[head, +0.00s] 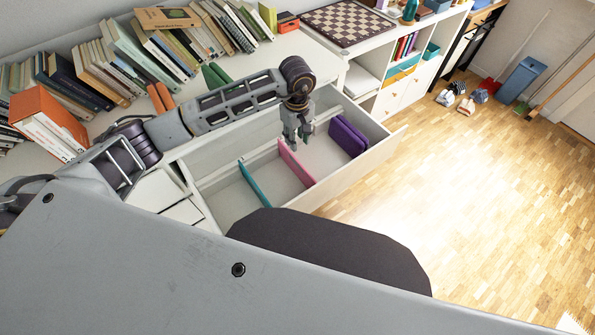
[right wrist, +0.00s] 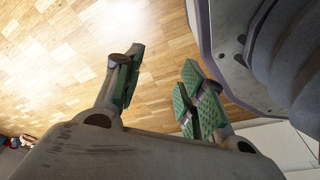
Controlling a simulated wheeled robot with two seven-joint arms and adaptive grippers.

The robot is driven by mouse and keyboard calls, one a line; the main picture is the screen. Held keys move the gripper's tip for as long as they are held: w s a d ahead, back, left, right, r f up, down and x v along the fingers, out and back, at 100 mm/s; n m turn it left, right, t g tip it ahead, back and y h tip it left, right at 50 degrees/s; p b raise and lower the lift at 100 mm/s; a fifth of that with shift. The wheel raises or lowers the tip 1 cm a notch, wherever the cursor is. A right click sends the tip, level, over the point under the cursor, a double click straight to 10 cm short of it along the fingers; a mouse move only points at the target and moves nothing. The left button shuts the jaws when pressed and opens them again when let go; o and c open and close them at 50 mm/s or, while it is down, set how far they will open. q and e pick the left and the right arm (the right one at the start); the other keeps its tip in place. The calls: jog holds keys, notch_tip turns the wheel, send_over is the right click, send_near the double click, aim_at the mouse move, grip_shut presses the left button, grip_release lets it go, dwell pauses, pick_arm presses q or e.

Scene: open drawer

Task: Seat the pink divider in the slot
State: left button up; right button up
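The pink divider (head: 295,164) stands in the open white drawer (head: 355,166), running across it between a teal divider (head: 254,184) on its left and a purple item on its right. Whether its ends sit fully in a slot is too small to tell. My left gripper (head: 298,138) hangs pointing down just above and beside the pink divider's far part, apparently apart from it. Its finger gap is too small to judge. My right gripper (right wrist: 163,95) shows in the right wrist view with its fingers spread and nothing between them, over the wooden floor.
A purple block or folded stack (head: 347,138) lies in the drawer's right compartment. Rows of books (head: 130,60) stand on the white desk behind. A chessboard (head: 347,22) lies on the cabinet at the back. The wooden floor (head: 470,190) to the right is mostly clear.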

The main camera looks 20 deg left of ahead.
aim_at(297, 160)
pick_arm(q)
notch_tip(297, 160, down, 3)
jog(key=shift+r+b, duration=0.15)
jog(key=shift+b, duration=0.9)
jog(key=shift+w+f, duration=0.1)
jog(key=shift+f, duration=0.1)
pick_arm(e)
jog(key=shift+w+a+r, duration=0.1)
jog(key=shift+w+a, duration=0.05)
jog(key=shift+w, duration=0.5)
jog(key=shift+w+a+r, duration=0.1)
jog(key=shift+w, duration=0.5)
pick_arm(q)
notch_tip(297, 160, down, 7)
jog(key=shift+f+b, duration=0.15)
jog(key=shift+b, duration=0.45)
jog(key=shift+f, duration=0.65)
pick_arm(e)
jog(key=shift+w+a+r, duration=0.15)
jog(key=shift+a+r, duration=0.15)
jog(key=shift+r, duration=0.35)
jog(key=shift+w+a+r, duration=0.15)
jog(key=shift+a+r, duration=0.1)
jog(key=shift+r, duration=0.35)
jog(key=shift+w, duration=0.1)
pick_arm(q)
jog(key=shift+f, duration=0.15)
